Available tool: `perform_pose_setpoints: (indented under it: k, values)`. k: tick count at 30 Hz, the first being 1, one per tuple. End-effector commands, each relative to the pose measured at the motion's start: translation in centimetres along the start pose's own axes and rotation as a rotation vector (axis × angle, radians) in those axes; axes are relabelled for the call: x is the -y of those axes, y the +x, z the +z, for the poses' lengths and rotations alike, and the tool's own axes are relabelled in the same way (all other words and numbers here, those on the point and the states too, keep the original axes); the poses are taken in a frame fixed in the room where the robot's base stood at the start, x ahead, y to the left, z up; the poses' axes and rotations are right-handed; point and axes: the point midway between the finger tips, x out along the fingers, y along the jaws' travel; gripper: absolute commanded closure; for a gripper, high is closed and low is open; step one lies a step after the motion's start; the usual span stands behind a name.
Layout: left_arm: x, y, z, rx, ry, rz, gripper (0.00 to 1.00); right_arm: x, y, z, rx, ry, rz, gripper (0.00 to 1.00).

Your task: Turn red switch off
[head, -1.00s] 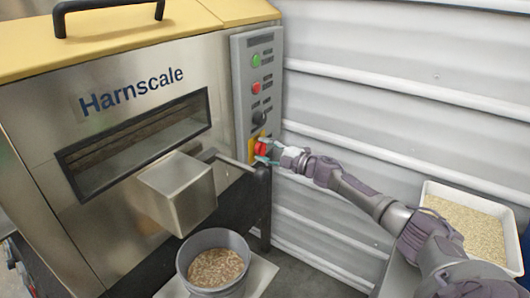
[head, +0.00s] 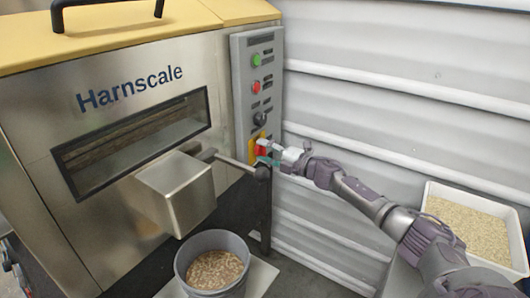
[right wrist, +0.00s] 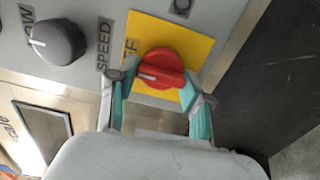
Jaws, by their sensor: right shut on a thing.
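The red switch (head: 261,149) is a round knob on a yellow plate (head: 253,138) low on the machine's grey control panel. In the right wrist view the red switch (right wrist: 161,70) shows a white mark on its left side, and the yellow plate (right wrist: 204,43) surrounds it. My right gripper (head: 265,153) is at the switch, with its teal fingers on either side of the knob. In the right wrist view the right gripper (right wrist: 154,84) is closed on it. The fingers partly cover the label on the plate. My left gripper is not in view.
Above the switch are a black knob (head: 260,118), a red button (head: 255,87) and a green button (head: 256,59). A metal lever (head: 236,163) lies close to the left. A bucket of pellets (head: 213,234) stands below. A white tray (head: 431,191) of grain is at right.

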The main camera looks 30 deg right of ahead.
Motion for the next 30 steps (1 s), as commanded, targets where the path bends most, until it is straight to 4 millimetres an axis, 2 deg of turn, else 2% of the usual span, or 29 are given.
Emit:
perform_pose_setpoints:
  k: [5,6,9,10,22,26,30]
  values:
    - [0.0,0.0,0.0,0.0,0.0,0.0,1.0,0.2,0.0,-0.1,-0.003,-0.003,-0.004,0.85]
    - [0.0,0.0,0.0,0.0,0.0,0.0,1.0,0.2,0.0,-0.1,-0.003,-0.003,-0.004,0.44]
    - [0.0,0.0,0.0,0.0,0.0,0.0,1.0,0.2,0.0,-0.1,-0.003,-0.002,-0.004,0.27]
    - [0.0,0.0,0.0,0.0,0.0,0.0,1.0,0.2,0.0,-0.1,-0.002,-0.002,-0.003,0.25]
    - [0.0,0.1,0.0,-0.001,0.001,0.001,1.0,0.1,-0.6,0.0,0.0,-0.001,-0.002,0.25]
    - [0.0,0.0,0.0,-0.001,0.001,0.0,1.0,0.3,-2.2,0.0,0.0,-0.001,-0.006,0.25]
    - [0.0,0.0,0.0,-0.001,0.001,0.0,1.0,0.3,-4.8,0.0,-0.001,-0.001,-0.008,0.25]
